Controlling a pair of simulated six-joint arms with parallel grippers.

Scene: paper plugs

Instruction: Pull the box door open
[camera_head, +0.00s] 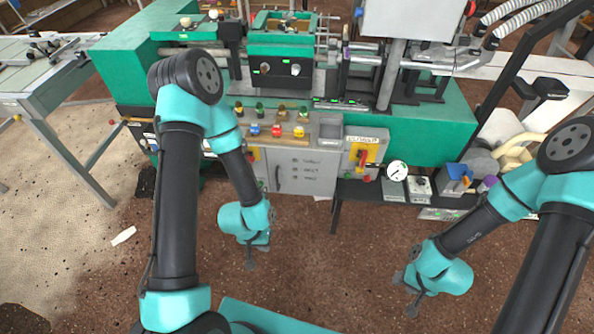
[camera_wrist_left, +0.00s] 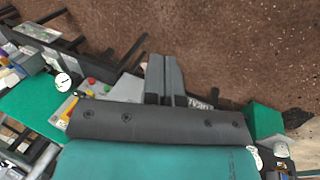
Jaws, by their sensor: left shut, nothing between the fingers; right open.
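The grey box door (camera_head: 304,172) is on the front of the green machine in the head view. It looks closed, with a dark upright handle (camera_head: 277,178) at its left side. My left gripper (camera_head: 250,264) is shut and empty, pointing down in front of and below the door, apart from the handle. The left wrist view shows its two fingers (camera_wrist_left: 165,72) together over the brown floor. My right gripper (camera_head: 408,292) is open and empty at the lower right, away from the door.
Coloured knobs (camera_head: 277,131) sit above the door. A red and yellow switch (camera_head: 363,156) and a round gauge (camera_head: 397,170) are to its right. A grey table (camera_head: 50,85) stands at the far left. The brown floor (camera_head: 330,262) before the machine is clear.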

